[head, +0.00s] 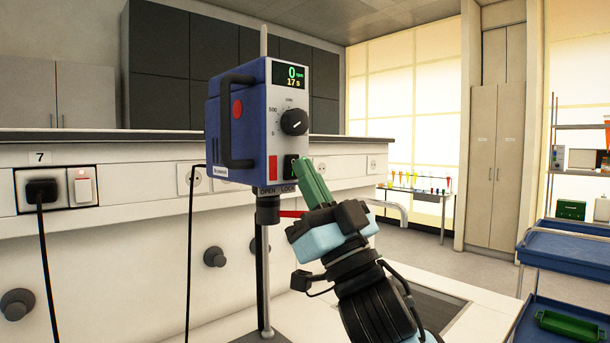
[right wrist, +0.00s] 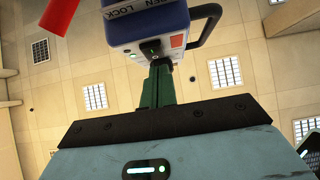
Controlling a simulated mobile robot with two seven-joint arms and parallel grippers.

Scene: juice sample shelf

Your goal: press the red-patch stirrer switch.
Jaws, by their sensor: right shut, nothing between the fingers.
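The stirrer (head: 242,125) is a blue box with a grey front, held on a metal stand. Its display (head: 288,75) reads 0 rpm and 17 s. The red patch (head: 272,168) is low on the front; it also shows in the right wrist view (right wrist: 177,41). The black switch (head: 290,164) is just right of the patch in the head view, partly covered by my fingers. My right gripper (head: 303,162) has green fingers, shut and empty, pointing at the switch. In the right wrist view the fingertips (right wrist: 158,64) are at the switch; I cannot tell whether they touch.
A black knob (head: 294,122) is above the switch, and a red lever (head: 291,213) sticks out below the box. A wall socket with a black plug (head: 42,189) is at the left. A blue cart (head: 570,245) is at the right.

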